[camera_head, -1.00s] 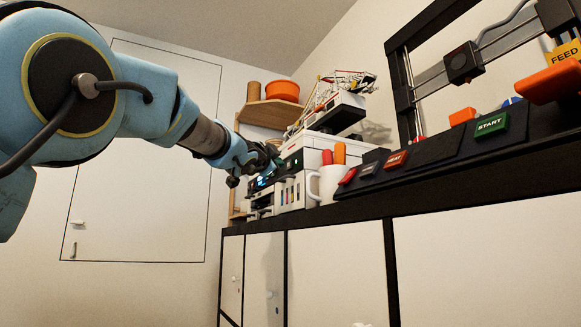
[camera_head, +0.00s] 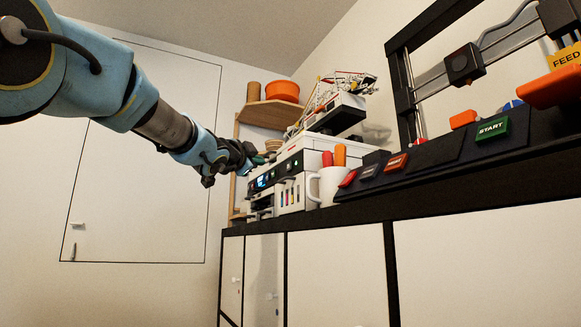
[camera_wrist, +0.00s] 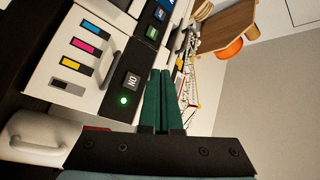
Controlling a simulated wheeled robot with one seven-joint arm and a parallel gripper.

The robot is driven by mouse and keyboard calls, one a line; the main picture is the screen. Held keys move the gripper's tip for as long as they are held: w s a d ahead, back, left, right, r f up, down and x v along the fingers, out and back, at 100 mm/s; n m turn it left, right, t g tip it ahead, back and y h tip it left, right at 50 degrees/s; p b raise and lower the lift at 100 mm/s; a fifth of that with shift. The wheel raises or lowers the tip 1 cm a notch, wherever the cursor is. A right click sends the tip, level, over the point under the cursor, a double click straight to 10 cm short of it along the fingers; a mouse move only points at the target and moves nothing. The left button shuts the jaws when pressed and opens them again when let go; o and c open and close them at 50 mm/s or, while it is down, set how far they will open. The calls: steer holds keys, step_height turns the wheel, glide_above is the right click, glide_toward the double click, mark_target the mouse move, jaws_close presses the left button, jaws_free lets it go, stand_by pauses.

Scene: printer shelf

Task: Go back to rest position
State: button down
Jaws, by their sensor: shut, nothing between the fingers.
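My gripper (camera_head: 256,162) is at the end of my blue arm, in front of and a little left of the white printer (camera_head: 292,181). In the wrist view its green fingers (camera_wrist: 161,100) lie side by side with nothing between them. The fingers are near the printer's front panel (camera_wrist: 70,70). That panel shows a black ON button (camera_wrist: 132,80) with a lit green light below it, and several coloured ink slots. I cannot tell from the pictures how far the fingertips are from the printer.
A white mug (camera_head: 327,186) stands right of the printer. A 3D printer frame (camera_head: 402,95) and a panel with a START button (camera_head: 492,128) are further right on the black shelf (camera_head: 440,196). An orange pot (camera_head: 282,91) sits on a corner shelf. The left side is open floor space before a door (camera_head: 140,200).

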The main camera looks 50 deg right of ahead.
steer(key=shift+w+a, duration=0.15)
steer(key=shift+a, duration=0.3)
